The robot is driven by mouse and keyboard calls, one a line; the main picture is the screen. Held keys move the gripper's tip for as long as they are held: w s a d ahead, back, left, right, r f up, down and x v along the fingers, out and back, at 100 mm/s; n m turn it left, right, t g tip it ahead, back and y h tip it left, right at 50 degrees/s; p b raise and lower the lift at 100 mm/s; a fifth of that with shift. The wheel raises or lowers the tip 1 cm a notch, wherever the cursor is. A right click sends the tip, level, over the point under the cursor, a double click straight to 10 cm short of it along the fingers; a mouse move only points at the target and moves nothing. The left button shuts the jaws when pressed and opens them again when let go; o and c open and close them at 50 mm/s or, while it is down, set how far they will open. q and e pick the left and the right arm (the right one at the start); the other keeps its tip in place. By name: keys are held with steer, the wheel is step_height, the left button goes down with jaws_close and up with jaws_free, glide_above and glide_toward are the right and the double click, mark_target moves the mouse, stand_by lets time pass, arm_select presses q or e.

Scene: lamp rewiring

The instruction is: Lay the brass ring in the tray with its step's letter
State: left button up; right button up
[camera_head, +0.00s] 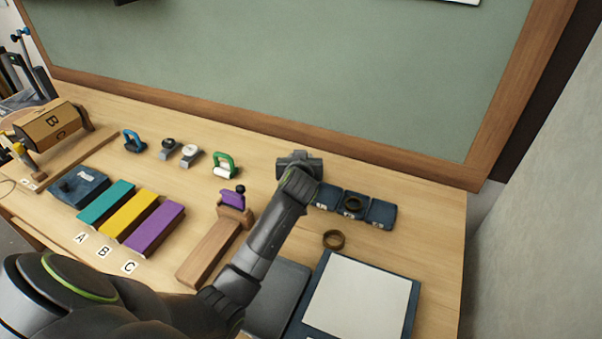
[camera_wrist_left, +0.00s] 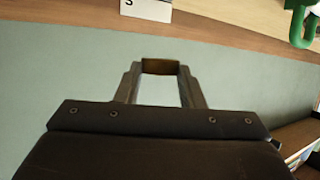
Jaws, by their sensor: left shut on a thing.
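My left gripper (camera_head: 298,164) is over the back of the bench, just left of a row of three dark blue trays. In the left wrist view its fingers (camera_wrist_left: 160,72) are shut on a brass-brown piece (camera_wrist_left: 160,67), which looks like the edge of a ring; the head view hides it. The left tray (camera_head: 325,196) is partly behind my wrist. A brass ring (camera_head: 353,203) lies in the middle tray (camera_head: 344,210). The right tray (camera_head: 381,213) looks empty. Another brass ring (camera_head: 334,239) lies on the bench in front. The tray labels are too small to read. My right gripper is not in view.
A white-topped panel (camera_head: 358,300) and a dark grey pad (camera_head: 277,298) lie at the front. Left are a wooden stand with a purple piece (camera_head: 233,197), a green-handled tool (camera_head: 225,164), and teal, yellow and purple blocks (camera_head: 129,215). A green board (camera_head: 300,65) stands behind.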

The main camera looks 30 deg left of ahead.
arm_select(q)
steer(key=s+d+r+m+t+h+b, duration=0.1)
steer(key=s+d+r+m+h, duration=0.2)
steer(key=s+d+r, duration=0.5)
steer(key=s+d+r+m+h+b, duration=0.1)
steer(key=s+d+r+m+h, duration=0.2)
steer(key=s+r, duration=0.45)
steer(key=w+a+f+n+y+p, duration=0.1)
steer(key=w+a+f+n+y, duration=0.2)
steer(key=w+a+f, duration=0.2)
steer(key=w+a+f+n+g+y+p, duration=0.1)
steer(key=w+a+f+n+y, duration=0.2)
steer(key=w+a+f, duration=0.3)
steer(key=w+f, duration=0.2)
steer(key=w, duration=0.2)
steer(key=shift+w+f, duration=0.3)
steer(key=shift+f, duration=0.1)
step_height(320, 180, down, 9)
steer(key=shift+f+p, duration=0.15)
steer(key=shift+p, duration=0.45)
